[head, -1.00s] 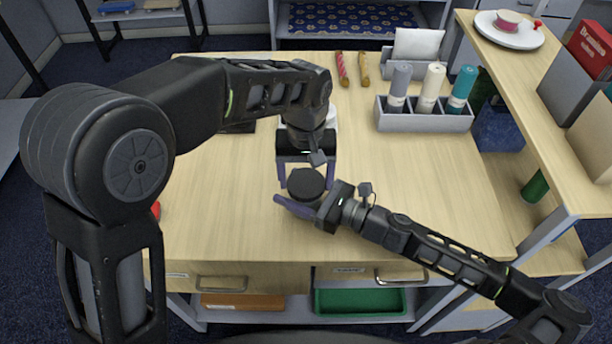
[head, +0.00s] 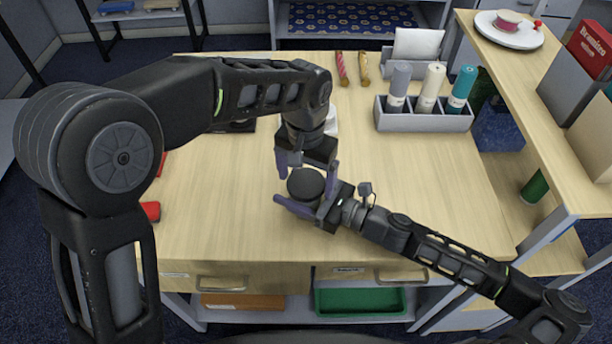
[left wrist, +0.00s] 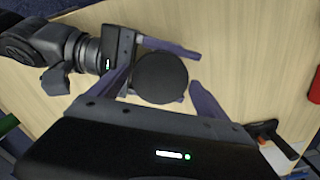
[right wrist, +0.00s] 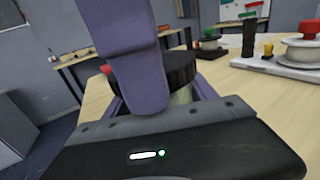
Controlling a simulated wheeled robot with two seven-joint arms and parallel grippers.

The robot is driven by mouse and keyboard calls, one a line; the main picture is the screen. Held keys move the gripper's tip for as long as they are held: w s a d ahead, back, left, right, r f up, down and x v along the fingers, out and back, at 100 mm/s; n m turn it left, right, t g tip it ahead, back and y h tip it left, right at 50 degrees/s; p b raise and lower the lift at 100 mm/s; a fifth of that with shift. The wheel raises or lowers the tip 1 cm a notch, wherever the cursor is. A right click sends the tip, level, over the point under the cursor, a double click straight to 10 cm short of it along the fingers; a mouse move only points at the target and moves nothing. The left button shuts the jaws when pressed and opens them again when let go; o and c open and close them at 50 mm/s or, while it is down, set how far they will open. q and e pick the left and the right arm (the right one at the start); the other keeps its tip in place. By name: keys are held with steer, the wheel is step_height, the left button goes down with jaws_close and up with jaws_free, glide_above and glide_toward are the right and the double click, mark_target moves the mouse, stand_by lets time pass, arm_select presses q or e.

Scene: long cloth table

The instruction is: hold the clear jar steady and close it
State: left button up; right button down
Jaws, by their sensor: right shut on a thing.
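The clear jar (right wrist: 181,97) stands on the table with its round black lid (head: 306,184) on top; most of its body is hidden by fingers. The lid also shows in the left wrist view (left wrist: 160,78). I cannot tell how tightly the lid sits. My right gripper (head: 308,204) is shut on the jar's body from the right, below the lid. My left gripper (head: 306,174) points down over the lid, open, with a finger on either side of it. In the left wrist view (left wrist: 160,82) gaps show between these fingers and the lid.
A grey rack (head: 424,119) with several bottles stands at the back right, near a card holder (head: 413,58). Two small sticks (head: 343,69) lie at the back. A red object (head: 151,211) lies at the left edge. The table's front and right are mostly clear.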

arm_select(q)
steer(key=shift+o, duration=1.1)
step_height(320, 180, up, 12)
arm_select(e)
steer(key=shift+c, duration=1)
jaws_free()
